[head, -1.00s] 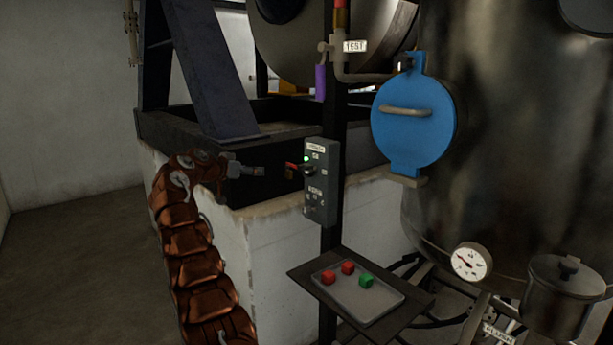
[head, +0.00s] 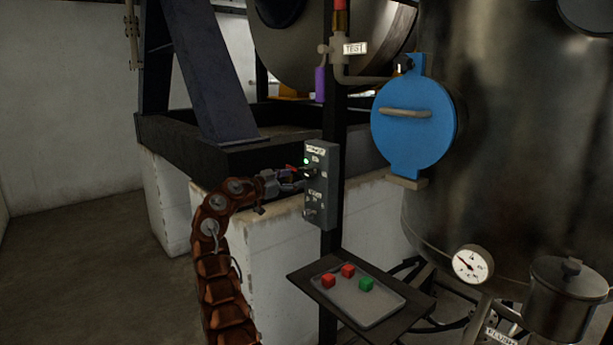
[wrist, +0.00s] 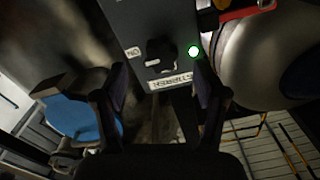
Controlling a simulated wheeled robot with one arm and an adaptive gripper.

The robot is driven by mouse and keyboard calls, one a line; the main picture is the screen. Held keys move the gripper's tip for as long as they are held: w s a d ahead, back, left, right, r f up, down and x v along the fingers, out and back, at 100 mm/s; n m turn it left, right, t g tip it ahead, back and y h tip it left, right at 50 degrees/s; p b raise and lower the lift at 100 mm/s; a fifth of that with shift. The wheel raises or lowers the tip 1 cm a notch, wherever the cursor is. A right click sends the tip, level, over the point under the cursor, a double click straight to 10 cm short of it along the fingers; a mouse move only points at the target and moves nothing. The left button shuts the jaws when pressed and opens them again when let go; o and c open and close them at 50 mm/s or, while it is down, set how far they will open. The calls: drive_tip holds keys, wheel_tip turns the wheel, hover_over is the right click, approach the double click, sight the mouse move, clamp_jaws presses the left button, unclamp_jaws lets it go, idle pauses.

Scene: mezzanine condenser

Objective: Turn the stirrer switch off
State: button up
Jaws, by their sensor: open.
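The grey switch box (head: 320,185) is fixed to the dark post, with a lit green lamp (head: 306,161) near its top. A black rotary knob (wrist: 160,53) shows in the wrist view, beside the green lamp (wrist: 194,51), with an "ON" label to its left and a label strip, seen upside down, below it. My gripper (head: 290,181) is just left of the box face in the head view. In the wrist view my gripper (wrist: 160,88) is open, one finger to each side, with the knob ahead between them. Whether the fingers touch anything cannot be told.
A red handle (wrist: 248,10) lies close to the box in the wrist view. Below the box, a tray (head: 385,309) holds red and green cubes on a dark shelf. A blue hatch (head: 405,140) and metal tank stand right. A white plinth (head: 270,265) is beside my arm.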

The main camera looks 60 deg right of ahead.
sight(305, 176)
drive_tip(key=shift+p+x, duration=0.6)
drive_tip(key=shift+x, duration=2.3)
drive_tip(key=shift+w, duration=0.1)
drive_tip(key=c, duration=1.1)
drive_tip(key=shift+f, duration=0.1)
drive_tip(key=shift+c, duration=0.2)
